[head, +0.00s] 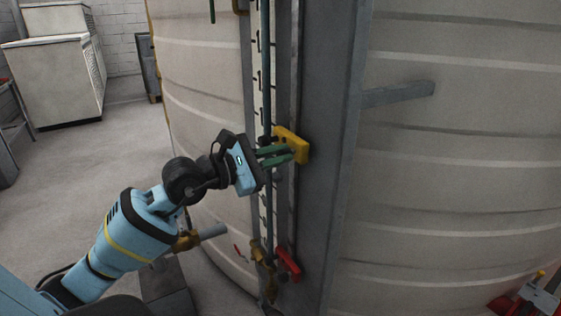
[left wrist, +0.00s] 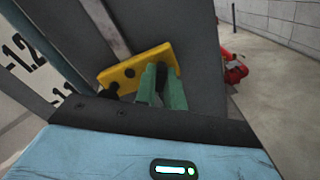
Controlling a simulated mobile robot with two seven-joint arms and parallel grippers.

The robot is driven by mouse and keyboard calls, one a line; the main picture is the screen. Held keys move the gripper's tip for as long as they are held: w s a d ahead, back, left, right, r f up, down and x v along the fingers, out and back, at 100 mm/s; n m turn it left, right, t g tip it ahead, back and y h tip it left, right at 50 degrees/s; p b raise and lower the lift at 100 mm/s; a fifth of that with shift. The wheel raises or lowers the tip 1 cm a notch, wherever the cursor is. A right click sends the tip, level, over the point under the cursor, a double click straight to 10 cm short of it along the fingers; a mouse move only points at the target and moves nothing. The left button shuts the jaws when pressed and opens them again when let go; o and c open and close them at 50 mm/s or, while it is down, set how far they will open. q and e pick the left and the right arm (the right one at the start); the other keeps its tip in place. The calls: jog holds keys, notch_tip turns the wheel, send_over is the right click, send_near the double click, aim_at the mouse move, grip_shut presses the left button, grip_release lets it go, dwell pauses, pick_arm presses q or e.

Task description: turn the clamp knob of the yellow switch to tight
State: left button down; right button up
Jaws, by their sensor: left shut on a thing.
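The yellow switch (head: 297,146) is a flat yellow block mounted on the grey upright of the level gauge, beside the tank. In the left wrist view the yellow switch (left wrist: 117,77) shows dark holes in its face and sits tilted in the picture. My left gripper (head: 288,154) reaches in from the left, with its green fingers at the switch. In the left wrist view the green fingers (left wrist: 161,86) are close together at the block's right part, shut on the clamp knob. The knob itself is mostly hidden between them.
A red switch (head: 288,263) sits lower on the same gauge, near a brass valve (head: 262,255). A thin vertical tube (head: 266,70) and a marked scale (left wrist: 22,50) run beside the switch. The large pale tank (head: 460,160) fills the right. Open floor (head: 80,170) lies left.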

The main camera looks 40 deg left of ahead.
pick_arm(q)
jog(key=shift+d+f+m+b, duration=0.1)
jog(key=shift+m+b, duration=2.45)
jog(key=shift+m, duration=0.15)
jog(key=shift+f+m+b, duration=0.1)
jog(key=shift+m+b, duration=2.4)
jog(key=shift+m, duration=0.2)
jog(key=c, duration=1.5)
grip_release()
jog(key=shift+s, duration=0.15)
